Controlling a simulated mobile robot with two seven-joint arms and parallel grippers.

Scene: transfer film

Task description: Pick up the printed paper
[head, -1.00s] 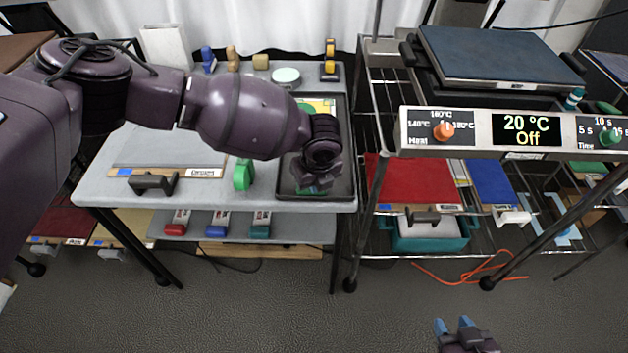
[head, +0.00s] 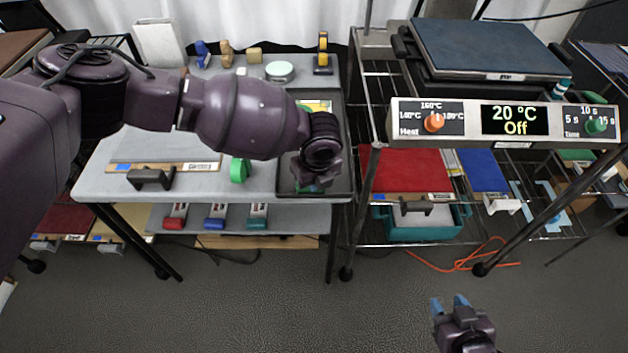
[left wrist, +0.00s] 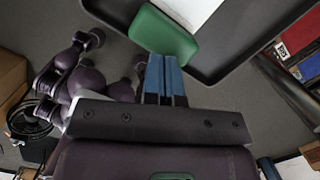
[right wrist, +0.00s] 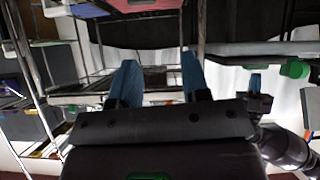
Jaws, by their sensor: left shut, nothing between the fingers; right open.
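The printed paper (head: 316,106), with yellow and green print, lies in a dark tray (head: 347,150) on the grey table. My left arm covers most of it in the head view. In the left wrist view a white corner of a sheet (left wrist: 190,10) shows in the tray, with a green block (left wrist: 163,36) at its edge. My left gripper (head: 312,184) is over the near part of the tray. Its blue fingers (left wrist: 165,72) are shut and empty, close to the green block. My right gripper (head: 450,303) is open and empty over the floor, away from the table.
A wire rack with a heat press (head: 490,50) stands right of the table; its display reads 20 °C, Off. A squeegee (head: 150,178) and a green roll-like item (head: 240,170) stand near the table's front edge.

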